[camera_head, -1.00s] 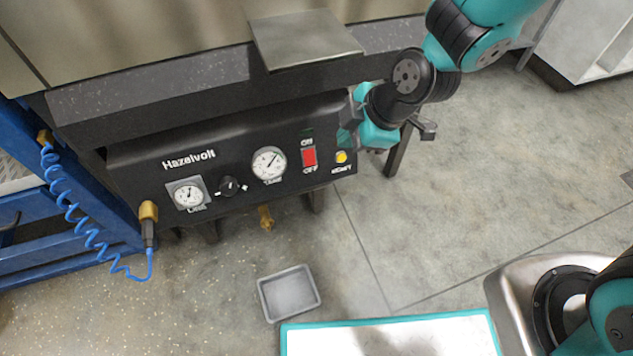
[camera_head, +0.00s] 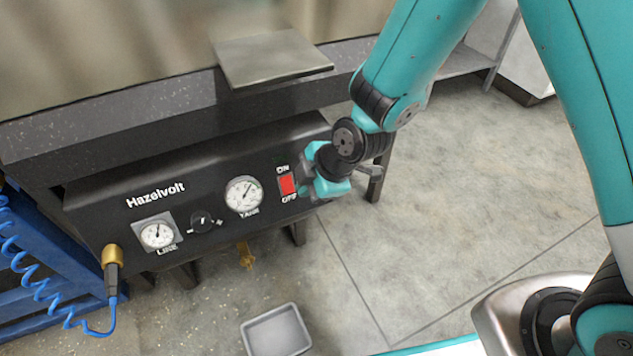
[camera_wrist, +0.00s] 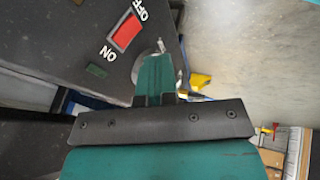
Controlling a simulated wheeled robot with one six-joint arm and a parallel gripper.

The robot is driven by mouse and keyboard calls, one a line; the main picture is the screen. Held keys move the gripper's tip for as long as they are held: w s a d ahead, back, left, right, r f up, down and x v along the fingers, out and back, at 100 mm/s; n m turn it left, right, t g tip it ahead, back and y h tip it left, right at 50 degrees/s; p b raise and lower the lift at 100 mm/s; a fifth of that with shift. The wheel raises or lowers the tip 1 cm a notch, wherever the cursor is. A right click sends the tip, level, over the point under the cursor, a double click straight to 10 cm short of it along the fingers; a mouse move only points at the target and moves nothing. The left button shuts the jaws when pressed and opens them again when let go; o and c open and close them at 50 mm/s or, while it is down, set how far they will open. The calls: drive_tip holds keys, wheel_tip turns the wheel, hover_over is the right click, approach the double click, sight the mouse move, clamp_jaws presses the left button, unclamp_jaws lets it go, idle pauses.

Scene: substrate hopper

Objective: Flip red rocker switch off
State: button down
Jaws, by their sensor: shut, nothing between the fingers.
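The red rocker switch (camera_head: 287,184) is on the black Hazelvolt panel (camera_head: 120,222), between the ON label above and the OFF label below. In the wrist view the switch (camera_wrist: 126,31) shows at the upper left, with ON below it and OFF above. I cannot tell which way the rocker is tilted. My gripper (camera_head: 308,178) is just right of the switch in the head view, close to the panel. In the wrist view my gripper (camera_wrist: 158,68) is shut and empty, its tip beside the switch.
Two gauges (camera_head: 244,194) and a black knob (camera_head: 205,221) sit left of the switch. A metal plate (camera_head: 272,58) juts out above the panel. A grey tray (camera_head: 276,331) lies below. A blue coiled hose (camera_head: 40,270) hangs at the left. Open floor lies right.

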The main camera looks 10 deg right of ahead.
sight(287, 194)
drive_tip(key=shift+w+a+f+b, duration=0.4)
drive_tip(key=shift+w+f+b, duration=0.05)
drive_tip(key=shift+w+f, duration=0.35)
drive_tip(key=shift+w+a+f+b, duration=0.45)
drive_tip(key=shift+w+f, duration=0.2)
drive_tip(key=shift+f, duration=0.2)
drive_tip(key=shift+w+a+f+b, duration=0.4)
drive_tip(key=shift+w+f+b, duration=0.05)
drive_tip(key=shift+w+f, duration=0.35)
